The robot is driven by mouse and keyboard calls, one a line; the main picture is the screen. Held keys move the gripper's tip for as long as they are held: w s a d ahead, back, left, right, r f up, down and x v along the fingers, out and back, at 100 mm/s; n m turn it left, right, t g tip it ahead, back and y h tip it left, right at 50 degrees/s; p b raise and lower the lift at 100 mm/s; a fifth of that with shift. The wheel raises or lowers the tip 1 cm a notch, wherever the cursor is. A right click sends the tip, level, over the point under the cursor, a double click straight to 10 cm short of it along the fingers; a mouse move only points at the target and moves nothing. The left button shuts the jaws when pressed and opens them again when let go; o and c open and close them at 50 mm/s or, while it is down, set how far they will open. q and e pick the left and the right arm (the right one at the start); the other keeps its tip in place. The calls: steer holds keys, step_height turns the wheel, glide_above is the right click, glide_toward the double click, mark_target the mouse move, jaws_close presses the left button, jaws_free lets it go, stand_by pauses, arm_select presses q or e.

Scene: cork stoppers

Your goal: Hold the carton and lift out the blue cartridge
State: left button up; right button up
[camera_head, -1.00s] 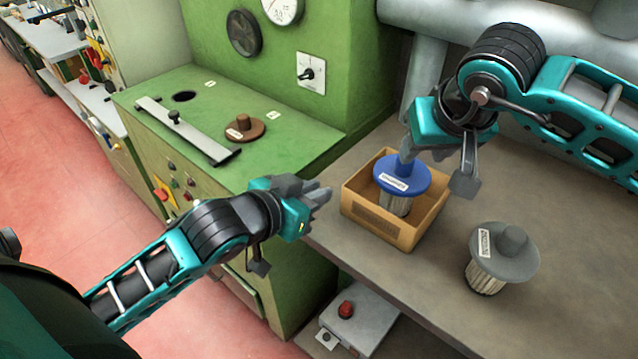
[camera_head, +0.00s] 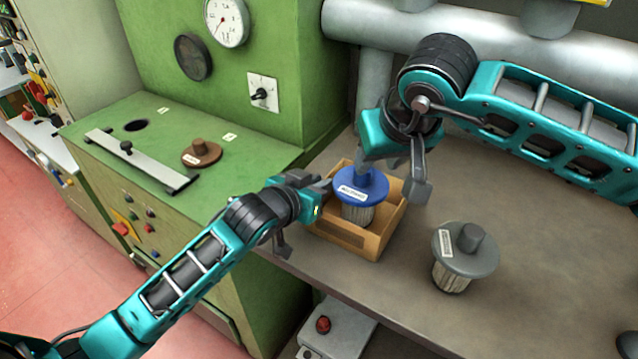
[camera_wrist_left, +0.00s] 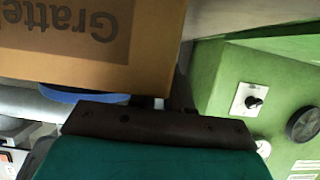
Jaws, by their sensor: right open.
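The carton (camera_head: 388,232) is an open brown box on the grey bench, also close up in the left wrist view (camera_wrist_left: 85,40) with upside-down lettering. The blue cartridge (camera_head: 372,187) stands in it, with a blue lid, a white label and a pleated body. My left gripper (camera_head: 322,186) is at the carton's left wall; whether its fingers are open or closed on the wall is unclear. My right gripper (camera_head: 390,178) is open above the cartridge, one finger by the lid's top and the other off to the right. The fingers partly hide the lid's top.
A grey-lidded cartridge (camera_head: 464,256) stands on the bench (camera_head: 540,290) to the right of the carton. A green machine (camera_head: 110,165) with a brown knobbed disc (camera_head: 201,153) is at the left. A grey pipe (camera_head: 440,30) runs behind.

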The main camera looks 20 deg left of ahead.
arm_select(q)
steer(key=shift+w+d+f, duration=0.1)
steer(key=shift+w+f, duration=0.05)
steer(key=shift+w, duration=0.1)
steer(key=shift+c, duration=0.3)
jaws_close()
